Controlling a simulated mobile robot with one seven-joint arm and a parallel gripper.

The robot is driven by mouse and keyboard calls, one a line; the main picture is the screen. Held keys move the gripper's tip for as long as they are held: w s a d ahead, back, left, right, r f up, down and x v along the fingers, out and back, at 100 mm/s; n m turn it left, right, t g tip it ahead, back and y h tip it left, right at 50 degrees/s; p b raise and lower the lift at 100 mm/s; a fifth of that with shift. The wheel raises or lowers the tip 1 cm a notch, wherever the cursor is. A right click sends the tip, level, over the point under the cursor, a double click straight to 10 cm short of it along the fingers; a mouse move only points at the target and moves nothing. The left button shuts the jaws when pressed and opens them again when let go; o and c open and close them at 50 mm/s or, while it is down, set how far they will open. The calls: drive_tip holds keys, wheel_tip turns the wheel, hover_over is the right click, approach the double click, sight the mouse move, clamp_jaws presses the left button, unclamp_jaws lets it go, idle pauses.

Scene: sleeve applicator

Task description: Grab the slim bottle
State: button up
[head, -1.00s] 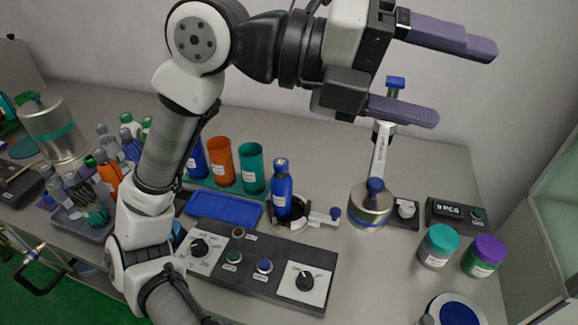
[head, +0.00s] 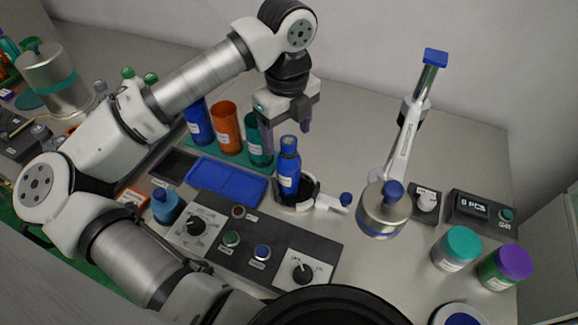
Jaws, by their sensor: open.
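The slim bottle, which I take to be the blue bottle (head: 289,170) with a white label, stands upright in a white ring holder (head: 310,193) behind the control panel. My gripper (head: 286,136) points down just above and behind the bottle. Its two purple-grey fingers are apart, one left of the bottle's cap and one to its right and farther back. Nothing is held between them. I cannot tell whether a finger touches the bottle. The bottle's base is hidden inside the holder.
Blue, orange and teal cups (head: 227,127) stand close on the left. A blue tray (head: 228,181) and a control panel (head: 251,246) lie in front. The back right table is clear.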

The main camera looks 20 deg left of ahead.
sight(289, 155)
drive_tip(key=f, duration=0.1)
drive_tip(key=f+p, duration=0.1)
drive_tip(key=f, duration=0.1)
drive_tip(key=f+p, duration=0.1)
drive_tip(key=f, duration=0.1)
drive_tip(key=shift+s+d+f, duration=0.1)
drive_tip(key=shift+s+d, duration=0.2)
drive_tip(key=shift+f, duration=0.55)
clamp_jaws()
